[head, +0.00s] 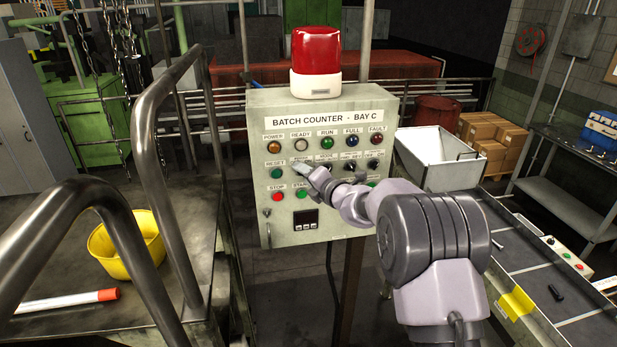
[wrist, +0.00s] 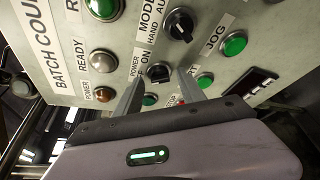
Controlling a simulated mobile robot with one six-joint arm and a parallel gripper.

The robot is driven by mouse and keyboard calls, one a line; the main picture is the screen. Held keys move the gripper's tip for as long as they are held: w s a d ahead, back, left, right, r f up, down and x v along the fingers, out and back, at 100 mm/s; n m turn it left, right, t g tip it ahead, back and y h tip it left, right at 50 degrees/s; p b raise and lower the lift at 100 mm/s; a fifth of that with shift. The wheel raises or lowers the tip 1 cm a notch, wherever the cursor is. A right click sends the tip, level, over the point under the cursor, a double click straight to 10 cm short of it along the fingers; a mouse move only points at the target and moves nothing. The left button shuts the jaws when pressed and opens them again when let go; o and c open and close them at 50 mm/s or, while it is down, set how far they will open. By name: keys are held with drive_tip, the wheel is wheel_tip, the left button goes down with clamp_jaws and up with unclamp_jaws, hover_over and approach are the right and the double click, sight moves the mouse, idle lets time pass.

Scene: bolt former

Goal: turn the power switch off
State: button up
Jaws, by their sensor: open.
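The power switch (wrist: 160,74) is a small black rotary knob on the grey panel, beside a POWER label with OFF and ON marks. In the wrist view my gripper (wrist: 162,79) is open, with one finger on each side of the knob. I cannot tell whether the fingers touch it, nor which mark the knob points to. In the head view my gripper (head: 303,171) is at the panel's middle row and hides the switch. The control box (head: 257,215) is titled BATCH COUNTER - BAY C.
Another black selector, MODE (wrist: 178,27), is near in the wrist view. Green RESET (head: 277,174) and red STOP (head: 278,197) buttons are left of my gripper. A lamp row tops the panel, under a red beacon (head: 317,52). A metal handrail (head: 158,150) stands left.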

drive_tip(key=b+v, duration=0.3)
drive_tip(key=v, duration=1.4)
drive_tip(key=shift+s+b, duration=0.2)
drive_tip(key=shift+b, duration=0.1)
drive_tip(key=shift+d, duration=0.1)
